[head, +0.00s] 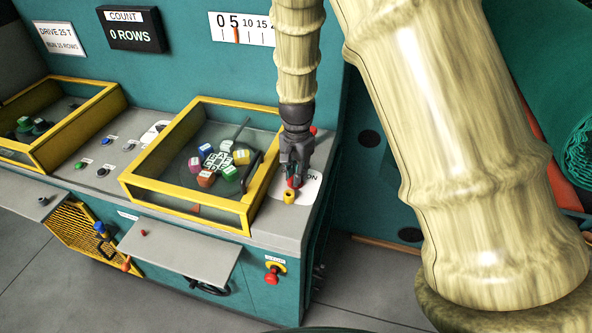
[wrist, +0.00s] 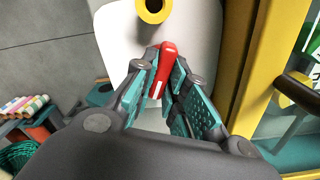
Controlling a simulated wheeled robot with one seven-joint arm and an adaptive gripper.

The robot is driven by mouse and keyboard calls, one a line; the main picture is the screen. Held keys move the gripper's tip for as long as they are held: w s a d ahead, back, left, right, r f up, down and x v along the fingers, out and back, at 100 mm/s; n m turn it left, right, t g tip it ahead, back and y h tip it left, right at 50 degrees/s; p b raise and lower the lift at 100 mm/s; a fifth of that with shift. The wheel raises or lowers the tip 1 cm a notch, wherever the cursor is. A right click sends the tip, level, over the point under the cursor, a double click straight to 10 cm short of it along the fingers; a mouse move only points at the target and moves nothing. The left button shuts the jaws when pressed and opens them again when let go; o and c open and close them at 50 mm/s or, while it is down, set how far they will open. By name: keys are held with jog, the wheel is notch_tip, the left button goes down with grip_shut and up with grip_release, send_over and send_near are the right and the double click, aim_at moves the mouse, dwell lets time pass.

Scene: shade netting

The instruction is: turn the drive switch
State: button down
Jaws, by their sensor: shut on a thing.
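The drive switch has a red handle (wrist: 167,62), which stands out between my fingertips in the wrist view. In the head view a bit of the red handle (head: 291,183) shows under the fingers, over a white plate (head: 308,186) with lettering that ends in "ON". My gripper (head: 294,178) points down at the right end of the grey console. In the wrist view my gripper (wrist: 163,82) is shut on the red handle, with teal pads on either side. The handle's base and most of the lettering are hidden.
A yellow hollow cylinder (head: 289,197) stands on the plate just in front of the handle. A yellow-framed clear box (head: 248,212) with a handle is close on the left. A red button (head: 272,275) is on the front face. A counter (head: 132,30) reads "0 ROWS".

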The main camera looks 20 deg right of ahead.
jog(key=shift+d+m+p, duration=0.1)
jog(key=shift+m+p, duration=0.6)
jog(key=shift+m, duration=1.5)
jog(key=c, duration=1.4)
grip_release()
jog(key=shift+c, duration=0.2)
notch_tip(320, 180, up, 12)
jog(key=shift+f, duration=0.1)
